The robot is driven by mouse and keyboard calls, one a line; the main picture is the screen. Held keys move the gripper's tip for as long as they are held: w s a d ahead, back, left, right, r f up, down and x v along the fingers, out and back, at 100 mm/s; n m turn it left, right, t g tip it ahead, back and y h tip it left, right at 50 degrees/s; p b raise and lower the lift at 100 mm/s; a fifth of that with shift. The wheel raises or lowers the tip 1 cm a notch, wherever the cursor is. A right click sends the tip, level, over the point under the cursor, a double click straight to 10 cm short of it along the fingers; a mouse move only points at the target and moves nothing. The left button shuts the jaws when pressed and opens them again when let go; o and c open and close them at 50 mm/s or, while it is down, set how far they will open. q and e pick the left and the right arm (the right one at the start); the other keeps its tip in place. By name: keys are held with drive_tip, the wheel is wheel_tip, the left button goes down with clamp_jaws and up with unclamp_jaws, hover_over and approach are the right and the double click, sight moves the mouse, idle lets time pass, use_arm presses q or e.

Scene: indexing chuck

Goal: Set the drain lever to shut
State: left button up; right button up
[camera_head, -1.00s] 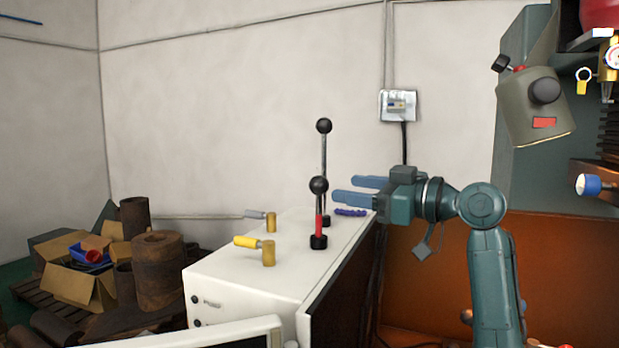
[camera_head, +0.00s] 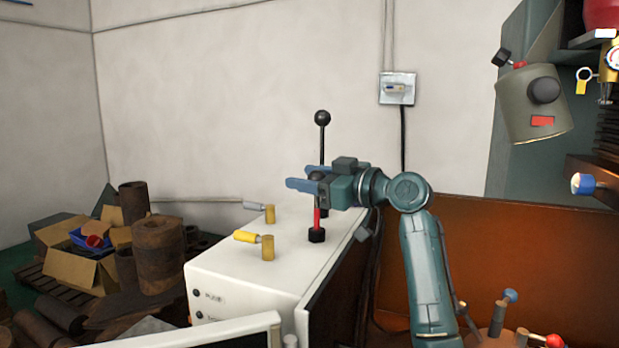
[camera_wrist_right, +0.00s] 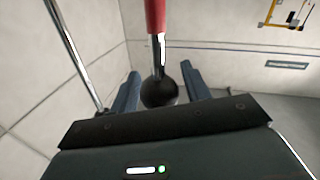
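No label in view tells which handle is the drain lever. A lever with a red sleeve (camera_head: 317,219) and a black knob (camera_wrist_right: 159,92) stands on the white cabinet (camera_head: 230,265). Behind it stands a taller plain lever (camera_head: 322,118) with a black knob. Two small brass valves stand to the left, one with a yellow handle (camera_head: 246,237), one with a grey handle (camera_head: 253,206). My right gripper (camera_head: 299,178) is open at the red-sleeved lever's knob. In the right wrist view the knob sits between the spread fingers, with gaps visible. My left gripper is not in view.
Cardboard boxes (camera_head: 70,278) and rusty cylinders (camera_head: 158,254) lie on a pallet at the left. A teal machine (camera_head: 535,100) stands at the right. An orange panel (camera_head: 480,235) is behind my right arm. The cabinet top's left part is free apart from the valves.

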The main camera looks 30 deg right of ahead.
sight(319, 210)
clamp_jaws()
drive_tip(key=shift+f+b, duration=0.45)
drive_tip(key=shift+f, duration=0.05)
wheel_tip(319, 210, down, 4)
drive_tip(key=b, duration=0.3)
drive_tip(key=shift+f+b, duration=0.4)
drive_tip(key=shift+c, duration=1.2)
unclamp_jaws()
drive_tip(key=o, duration=0.4)
drive_tip(key=shift+r, duration=0.1)
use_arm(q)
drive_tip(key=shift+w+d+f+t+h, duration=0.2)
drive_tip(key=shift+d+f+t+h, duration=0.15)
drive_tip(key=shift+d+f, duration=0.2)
use_arm(e)
drive_tip(key=shift+o, duration=0.2)
